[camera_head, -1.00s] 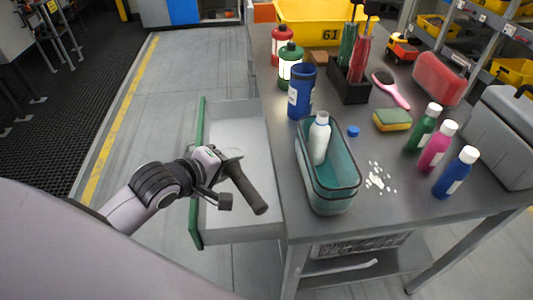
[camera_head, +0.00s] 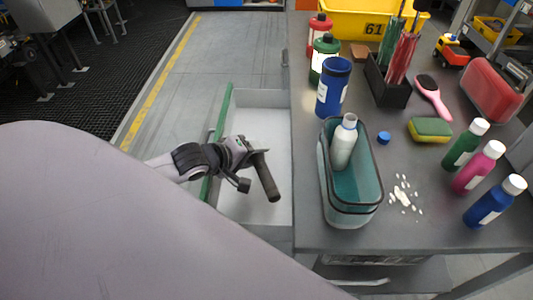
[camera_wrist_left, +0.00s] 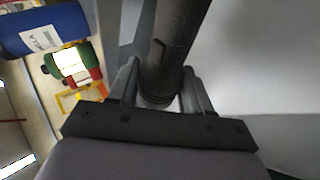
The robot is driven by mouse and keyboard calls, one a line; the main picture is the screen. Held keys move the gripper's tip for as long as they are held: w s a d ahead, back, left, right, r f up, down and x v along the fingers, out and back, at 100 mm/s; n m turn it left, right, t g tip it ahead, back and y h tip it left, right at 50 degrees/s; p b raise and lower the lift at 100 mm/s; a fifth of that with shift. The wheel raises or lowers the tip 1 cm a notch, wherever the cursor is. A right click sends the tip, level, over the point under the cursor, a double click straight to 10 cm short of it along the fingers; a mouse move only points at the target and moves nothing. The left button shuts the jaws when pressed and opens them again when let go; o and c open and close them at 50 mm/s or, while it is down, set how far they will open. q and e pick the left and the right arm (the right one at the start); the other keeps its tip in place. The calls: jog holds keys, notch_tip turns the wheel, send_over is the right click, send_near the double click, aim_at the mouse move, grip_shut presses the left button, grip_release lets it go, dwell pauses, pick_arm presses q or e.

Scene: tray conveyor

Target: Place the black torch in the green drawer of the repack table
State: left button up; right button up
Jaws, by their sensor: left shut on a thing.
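The black torch (camera_head: 267,180) is held by my left gripper (camera_head: 248,165) over the open green drawer (camera_head: 219,128). The drawer has a green front and a pale grey inside, and it sticks out from the left side of the repack table (camera_head: 307,208). In the left wrist view the torch (camera_wrist_left: 170,38) stands between the two fingers (camera_wrist_left: 160,88), which are shut on it. The torch hangs tilted, its lower end toward the right. I cannot tell whether it touches the drawer floor. My right gripper is not in view.
On the table near the drawer stand a teal bin (camera_head: 352,212) holding a white bottle (camera_head: 344,140), a blue cylinder (camera_head: 333,87) and red and green lantern-like bottles. White pellets (camera_head: 403,194) lie scattered. A yellow crate (camera_head: 350,22) is at the back. The drawer interior looks empty.

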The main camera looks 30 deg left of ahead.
pick_arm(q)
jog(key=shift+w+f, duration=0.1)
jog(key=shift+f, duration=0.4)
jog(key=shift+w+d+r, duration=0.1)
jog(key=shift+w, duration=0.15)
jog(key=x, duration=0.3)
jog(key=shift+w+d+r, duration=0.1)
jog(key=shift+w+r, duration=0.1)
jog(key=shift+w, duration=0.2)
jog(key=shift+f, duration=0.6)
jog(key=o, duration=1.2)
jog(key=shift+r, duration=0.1)
